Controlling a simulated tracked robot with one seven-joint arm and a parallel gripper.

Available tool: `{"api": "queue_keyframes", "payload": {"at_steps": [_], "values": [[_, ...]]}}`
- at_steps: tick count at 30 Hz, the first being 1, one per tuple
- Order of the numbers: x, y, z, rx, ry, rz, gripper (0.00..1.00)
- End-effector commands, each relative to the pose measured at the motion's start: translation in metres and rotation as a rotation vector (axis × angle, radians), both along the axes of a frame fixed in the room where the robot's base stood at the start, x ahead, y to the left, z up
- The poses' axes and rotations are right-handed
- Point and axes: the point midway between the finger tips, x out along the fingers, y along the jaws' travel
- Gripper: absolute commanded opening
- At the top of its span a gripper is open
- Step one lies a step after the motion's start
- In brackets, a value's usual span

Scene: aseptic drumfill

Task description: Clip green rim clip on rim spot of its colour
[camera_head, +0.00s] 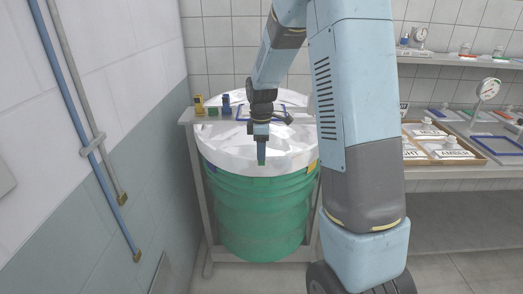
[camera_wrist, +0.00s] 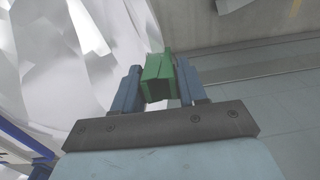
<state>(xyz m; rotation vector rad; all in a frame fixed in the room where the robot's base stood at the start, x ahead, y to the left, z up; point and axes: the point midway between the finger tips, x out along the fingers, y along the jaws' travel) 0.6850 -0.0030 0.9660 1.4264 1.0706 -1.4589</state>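My gripper (camera_wrist: 160,88) is shut on the green rim clip (camera_wrist: 158,78), which sits between the two blue fingers in the wrist view. In the head view the green clip (camera_head: 261,153) hangs below the gripper, in front of the near side of the green drum (camera_head: 258,215). The drum is lined with a white, shiny bag (camera_head: 222,148) folded over its rim. A dark blue mark (camera_head: 211,168) shows on the rim at left and a yellow one (camera_head: 313,165) at right. I cannot make out a green spot on the rim, and I cannot tell whether the clip touches it.
Shelves with trays (camera_head: 440,150) stand at right. A wall with pipes (camera_head: 88,130) is at left.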

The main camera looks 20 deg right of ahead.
Motion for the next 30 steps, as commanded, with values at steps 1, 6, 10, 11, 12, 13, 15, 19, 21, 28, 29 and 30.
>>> {"api": "queue_keyframes", "payload": {"at_steps": [1,6,10,11,12,13,15,19,21,28,29,30], "values": [[0.0,0.0,0.0,0.0,0.0,0.0,0.39],[0.0,0.0,0.0,0.0,0.0,0.0,0.55],[0.0,0.0,0.0,0.0,0.0,0.0,0.67],[0.0,0.0,0.0,0.0,0.0,0.0,0.7],[0.0,0.0,0.0,0.0,0.0,0.0,0.71],[0.0,0.0,0.0,0.0,0.0,0.0,0.71],[0.0,0.0,0.0,0.0,0.0,0.0,0.71],[0.0,0.0,0.001,0.0,0.0,0.0,0.71],[0.0,0.0,0.004,0.0,-0.001,0.0,0.71],[0.002,0.0,0.036,0.0,-0.004,0.0,0.71],[0.002,0.0,0.042,-0.001,-0.005,0.0,0.71],[0.003,-0.001,0.05,0.0,-0.004,0.0,0.71]]}}
